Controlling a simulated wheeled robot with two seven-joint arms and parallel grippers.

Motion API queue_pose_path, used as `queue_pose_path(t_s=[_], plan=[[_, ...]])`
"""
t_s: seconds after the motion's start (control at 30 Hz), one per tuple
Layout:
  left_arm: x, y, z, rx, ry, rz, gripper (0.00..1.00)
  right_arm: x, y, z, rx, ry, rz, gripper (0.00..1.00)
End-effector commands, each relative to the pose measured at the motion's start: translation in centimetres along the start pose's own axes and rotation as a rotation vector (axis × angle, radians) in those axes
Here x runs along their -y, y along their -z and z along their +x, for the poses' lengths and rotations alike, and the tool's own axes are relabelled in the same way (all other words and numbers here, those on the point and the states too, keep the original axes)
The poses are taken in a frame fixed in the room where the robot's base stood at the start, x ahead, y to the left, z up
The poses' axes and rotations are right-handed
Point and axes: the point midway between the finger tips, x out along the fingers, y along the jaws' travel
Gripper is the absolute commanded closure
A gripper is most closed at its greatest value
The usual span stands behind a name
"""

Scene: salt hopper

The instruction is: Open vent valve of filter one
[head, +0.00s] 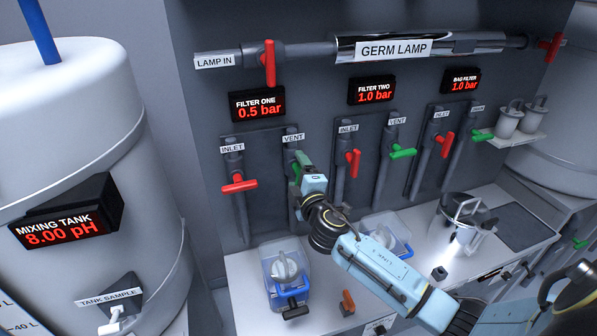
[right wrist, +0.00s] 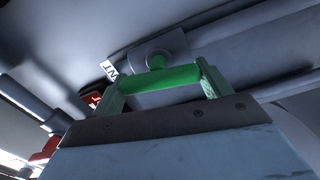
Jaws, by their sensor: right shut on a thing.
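The filter one vent valve has a green handle (head: 296,170) on a grey pipe below the VENT label (head: 293,138). In the head view the handle is mostly hidden by my right gripper (head: 303,180). In the right wrist view the green handle bar (right wrist: 160,79) lies between the two fingers, which are shut on it. The filter one display (head: 257,105) reads 0.5 bar. The red inlet handle (head: 239,184) of filter one lies crosswise on its pipe. My left gripper is not in view.
Filter two's red inlet handle (head: 353,162) and green vent handle (head: 403,153) stand to the right. A clear filter housing (head: 285,262) sits on the white counter below. The mixing tank (head: 75,140) fills the left. The LAMP IN red handle (head: 269,62) is above.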

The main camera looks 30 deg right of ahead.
Motion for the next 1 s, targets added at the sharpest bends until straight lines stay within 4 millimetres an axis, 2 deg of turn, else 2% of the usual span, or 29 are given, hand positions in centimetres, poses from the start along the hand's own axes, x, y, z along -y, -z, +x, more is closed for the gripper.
queue_pose_path(t_s=[0.33, 0.93, 0.97, 1.0], plan=[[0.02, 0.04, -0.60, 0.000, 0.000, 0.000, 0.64, 0.11, -0.03, -0.01, 0.001, 0.001, -0.162, 0.45], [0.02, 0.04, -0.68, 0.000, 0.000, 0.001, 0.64, 0.18, -0.04, -0.01, 0.000, 0.001, -0.200, 0.45], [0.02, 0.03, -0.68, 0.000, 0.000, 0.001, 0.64, 0.18, -0.04, -0.01, 0.000, 0.001, -0.200, 0.20], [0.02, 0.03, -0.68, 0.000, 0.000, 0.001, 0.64, 0.17, -0.03, -0.01, 0.000, 0.001, -0.200, 0.15]])
